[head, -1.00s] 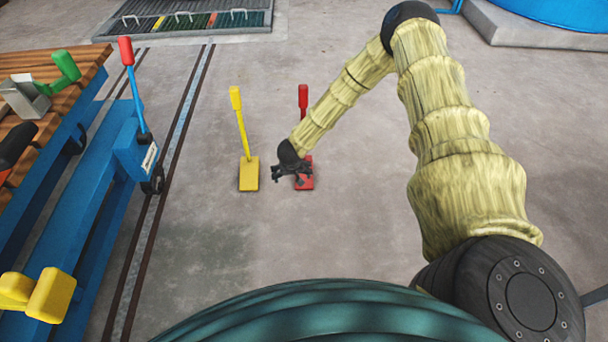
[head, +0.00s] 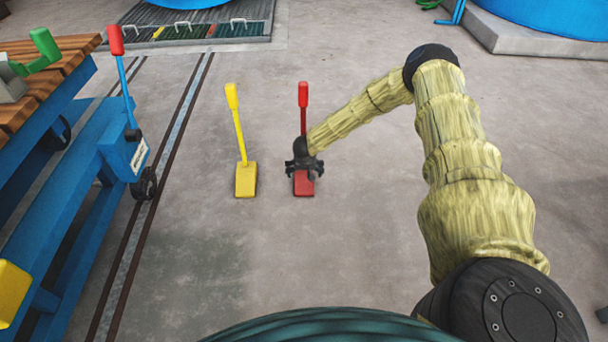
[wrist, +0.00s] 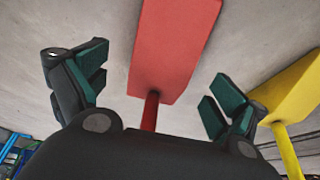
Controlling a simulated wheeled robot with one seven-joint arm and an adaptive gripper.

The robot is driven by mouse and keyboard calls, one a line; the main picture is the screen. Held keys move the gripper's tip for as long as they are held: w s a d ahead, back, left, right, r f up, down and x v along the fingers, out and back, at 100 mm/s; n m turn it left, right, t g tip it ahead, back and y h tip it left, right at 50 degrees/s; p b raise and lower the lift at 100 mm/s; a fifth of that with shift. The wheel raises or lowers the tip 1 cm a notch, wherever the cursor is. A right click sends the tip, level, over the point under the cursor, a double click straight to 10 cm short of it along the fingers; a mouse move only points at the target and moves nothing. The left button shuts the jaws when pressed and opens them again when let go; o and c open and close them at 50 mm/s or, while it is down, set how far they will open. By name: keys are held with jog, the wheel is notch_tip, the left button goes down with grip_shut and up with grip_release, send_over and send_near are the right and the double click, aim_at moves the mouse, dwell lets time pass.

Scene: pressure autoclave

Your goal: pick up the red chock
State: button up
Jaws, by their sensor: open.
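The red chock (head: 304,186) stands on the concrete floor, its wedge base flat and its red-gripped handle (head: 303,95) upright. My gripper (head: 304,168) is at the lower part of the handle, just above the base in the head view. In the wrist view the red chock (wrist: 175,45) lies ahead between the spread fingers, and its handle runs down between them toward the palm. My gripper (wrist: 150,88) is open, and neither finger visibly touches the chock. Part of the handle is hidden behind my gripper.
A yellow chock (head: 246,180) stands close on the left; it also shows at the right of the wrist view (wrist: 288,88). A blue cart (head: 70,190) with a wooden top stands at the left by floor rails.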

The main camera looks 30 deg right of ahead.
aim_at(304, 173)
jog(key=shift+b+x, duration=2.15)
jog(key=shift+x, duration=0.55)
jog(key=shift+w+a, duration=0.1)
jog(key=c, duration=1.8)
jog(key=shift+r, duration=0.25)
jog(key=shift+c, duration=0.2)
